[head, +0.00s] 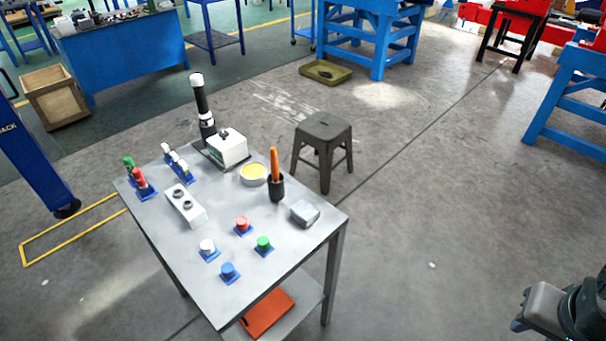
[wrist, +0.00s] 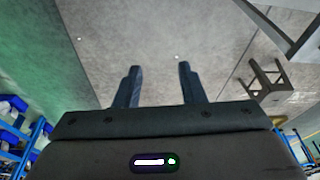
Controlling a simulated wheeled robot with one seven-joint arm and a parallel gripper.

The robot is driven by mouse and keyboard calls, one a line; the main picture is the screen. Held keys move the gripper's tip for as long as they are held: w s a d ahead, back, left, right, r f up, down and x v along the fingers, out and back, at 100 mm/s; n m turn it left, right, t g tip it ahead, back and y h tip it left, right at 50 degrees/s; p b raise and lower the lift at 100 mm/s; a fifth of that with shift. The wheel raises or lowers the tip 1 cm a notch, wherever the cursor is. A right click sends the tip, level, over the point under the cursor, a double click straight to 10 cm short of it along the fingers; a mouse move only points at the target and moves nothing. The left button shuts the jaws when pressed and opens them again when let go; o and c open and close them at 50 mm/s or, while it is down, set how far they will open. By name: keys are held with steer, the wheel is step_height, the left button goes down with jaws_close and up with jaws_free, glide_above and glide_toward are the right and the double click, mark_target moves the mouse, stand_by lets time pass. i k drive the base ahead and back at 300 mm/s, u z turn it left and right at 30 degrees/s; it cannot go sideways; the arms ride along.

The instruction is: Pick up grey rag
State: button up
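A folded grey rag (head: 305,212) lies on the grey metal table (head: 163,235), near its right corner. My gripper (wrist: 158,72) shows in the wrist view with its two dark fingers spread apart and nothing between them. In the head view part of my arm (head: 570,312) shows at the lower right, well apart from the table and the rag; the fingertips are not visible there.
The floor right of the table is clear.

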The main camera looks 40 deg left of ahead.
mark_target(303, 212)
steer(key=u, duration=0.95)
steer(key=i, duration=0.9)
steer(key=u, duration=0.6)
